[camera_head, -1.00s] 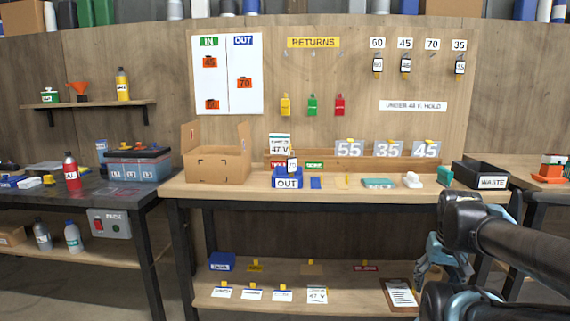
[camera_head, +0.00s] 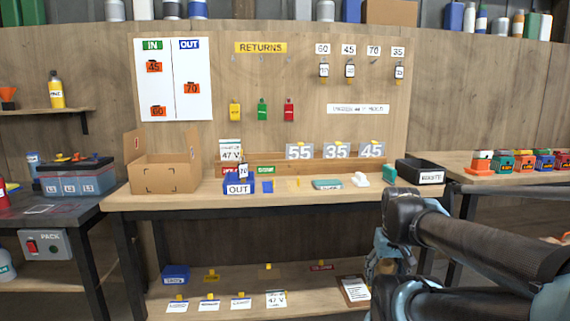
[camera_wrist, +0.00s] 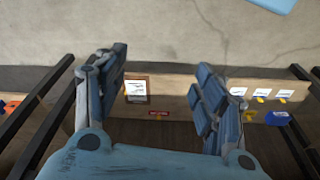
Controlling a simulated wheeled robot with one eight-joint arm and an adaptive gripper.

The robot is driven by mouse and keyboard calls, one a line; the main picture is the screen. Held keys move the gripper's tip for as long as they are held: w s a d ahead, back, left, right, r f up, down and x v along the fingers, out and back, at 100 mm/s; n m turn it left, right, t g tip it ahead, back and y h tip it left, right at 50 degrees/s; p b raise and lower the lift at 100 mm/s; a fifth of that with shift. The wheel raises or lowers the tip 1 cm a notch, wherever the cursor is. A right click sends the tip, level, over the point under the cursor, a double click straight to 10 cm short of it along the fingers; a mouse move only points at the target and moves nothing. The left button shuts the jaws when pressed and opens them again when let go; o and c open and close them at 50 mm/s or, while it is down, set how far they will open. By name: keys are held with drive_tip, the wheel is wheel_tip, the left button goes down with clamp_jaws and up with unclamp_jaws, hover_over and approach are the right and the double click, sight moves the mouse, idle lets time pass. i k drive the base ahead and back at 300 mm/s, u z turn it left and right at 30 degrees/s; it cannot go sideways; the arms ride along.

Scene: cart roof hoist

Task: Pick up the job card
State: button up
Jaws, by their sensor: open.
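Several cards are in view and I cannot tell by label which is the job card. A brown clipboard with a white printed sheet (camera_head: 355,290) lies at the right end of the lower shelf. It also shows in the wrist view (camera_wrist: 136,91), between my fingers in the picture but well below them. A white 47 V card (camera_head: 230,150) stands upright on the bench, and another 47 V card (camera_head: 276,299) is at the lower shelf's front. My gripper (camera_wrist: 162,88) is open and empty. In the head view my arm partly hides it.
The lower shelf (camera_head: 240,308) also holds a blue bin (camera_head: 175,275) and several small cards. The bench (camera_head: 290,200) above it carries a cardboard box (camera_head: 165,165), a blue OUT tray (camera_head: 238,187) and a black waste bin (camera_head: 420,171). Bare floor (camera_wrist: 170,35) shows before the shelf.

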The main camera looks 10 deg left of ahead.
sight(230, 150)
drive_tip(key=u, duration=0.05)
drive_tip(key=k, duration=0.65)
drive_tip(key=u, duration=0.3)
drive_tip(key=i, duration=0.85)
drive_tip(key=u, duration=0.65)
drive_tip(key=i, duration=0.7)
drive_tip(key=u, duration=0.05)
